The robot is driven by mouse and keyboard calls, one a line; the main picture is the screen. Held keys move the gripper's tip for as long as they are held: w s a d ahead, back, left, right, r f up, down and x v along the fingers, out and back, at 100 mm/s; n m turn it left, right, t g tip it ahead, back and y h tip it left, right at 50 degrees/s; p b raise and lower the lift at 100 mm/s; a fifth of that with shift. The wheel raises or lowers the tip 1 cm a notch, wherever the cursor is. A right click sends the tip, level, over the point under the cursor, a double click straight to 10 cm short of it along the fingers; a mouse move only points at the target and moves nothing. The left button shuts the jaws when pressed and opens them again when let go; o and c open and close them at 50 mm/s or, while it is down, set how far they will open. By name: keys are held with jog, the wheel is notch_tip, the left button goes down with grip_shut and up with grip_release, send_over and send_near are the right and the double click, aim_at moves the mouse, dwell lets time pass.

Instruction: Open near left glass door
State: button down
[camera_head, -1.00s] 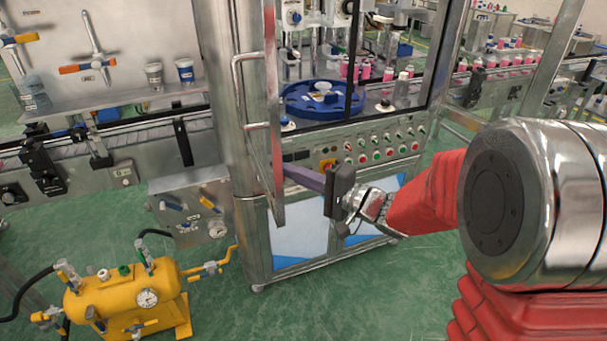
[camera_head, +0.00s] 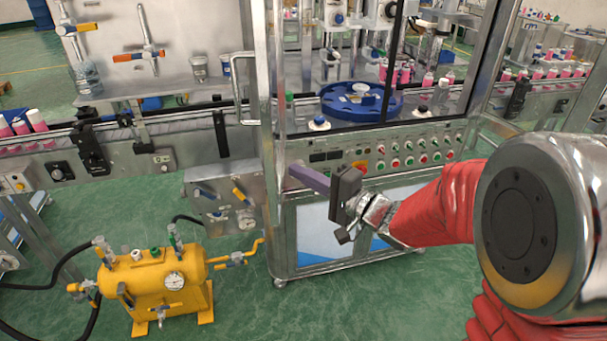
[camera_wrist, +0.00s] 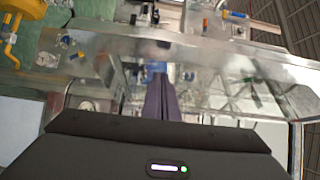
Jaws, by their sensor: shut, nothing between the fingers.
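The near left glass door (camera_head: 267,110) stands swung outward from the machine, seen almost edge-on. Its handle (camera_head: 237,90) sticks out on the door's left side. My gripper (camera_head: 293,171) is shut and empty, its purple fingers pointing left at the door's lower part, from the right side. In the wrist view my fingers (camera_wrist: 157,76) are together, and the door's metal frame and glass (camera_wrist: 215,62) cross in front of them. I cannot tell whether the fingertips touch the door. The handle is apart from my fingers.
Inside the machine is a blue turntable (camera_head: 360,102), above a control panel (camera_head: 400,148) with several buttons. A yellow tank (camera_head: 155,285) with hoses stands on the floor at lower left. A conveyor (camera_head: 150,130) runs left of the machine.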

jog(key=s+d, duration=0.6)
jog(key=s, duration=0.3)
jog(key=shift+s+d, duration=0.2)
jog(key=shift+d, duration=0.2)
jog(key=shift+f, duration=0.1)
dwell(0.4)
